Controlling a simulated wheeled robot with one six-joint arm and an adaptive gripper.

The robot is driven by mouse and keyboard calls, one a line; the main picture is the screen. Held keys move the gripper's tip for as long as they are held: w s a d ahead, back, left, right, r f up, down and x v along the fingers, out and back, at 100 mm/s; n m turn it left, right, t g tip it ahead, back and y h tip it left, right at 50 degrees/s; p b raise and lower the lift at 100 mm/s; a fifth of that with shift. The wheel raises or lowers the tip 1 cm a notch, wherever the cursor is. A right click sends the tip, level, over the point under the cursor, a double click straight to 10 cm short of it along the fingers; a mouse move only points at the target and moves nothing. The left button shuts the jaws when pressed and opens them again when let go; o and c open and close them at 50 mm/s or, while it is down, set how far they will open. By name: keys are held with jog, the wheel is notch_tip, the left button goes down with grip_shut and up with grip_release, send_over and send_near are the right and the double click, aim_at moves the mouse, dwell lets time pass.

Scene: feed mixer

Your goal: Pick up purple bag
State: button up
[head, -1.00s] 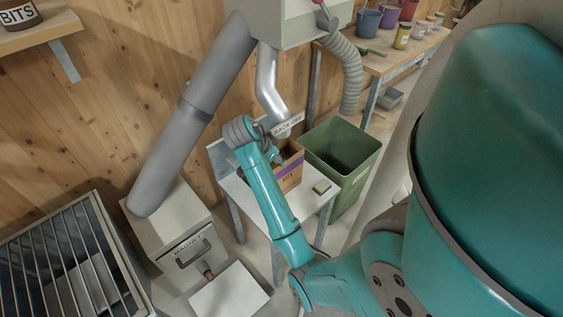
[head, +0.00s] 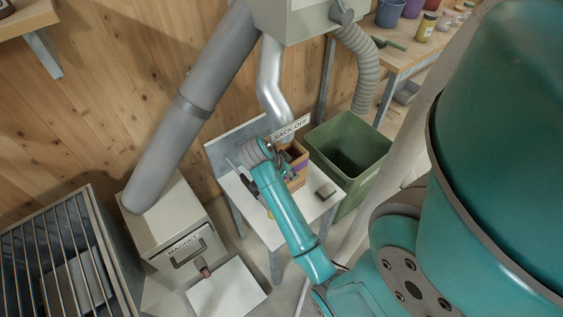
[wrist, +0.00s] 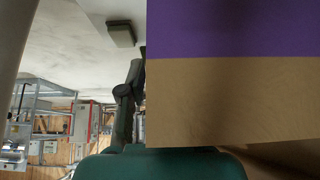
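The purple bag, brown paper with a purple band, stands on the small white table (head: 315,205) under the metal spout. In the head view the bag (head: 300,163) is partly hidden by my arm. In the wrist view its flat side (wrist: 235,95) fills the right half, very close to the camera. One dark finger (wrist: 126,100) shows just left of the bag's edge in the wrist view; the other is hidden. I cannot tell whether they touch the bag.
A "SACK OFF" sign (head: 291,128) and the spout (head: 270,80) are close above the bag. A small greenish block (head: 327,190) lies on the table's right side. A green bin (head: 350,150) stands to the right, a magnet box (head: 180,235) to the left.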

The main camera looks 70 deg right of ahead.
grip_shut()
jog(key=shift+r, duration=0.1)
dwell(0.3)
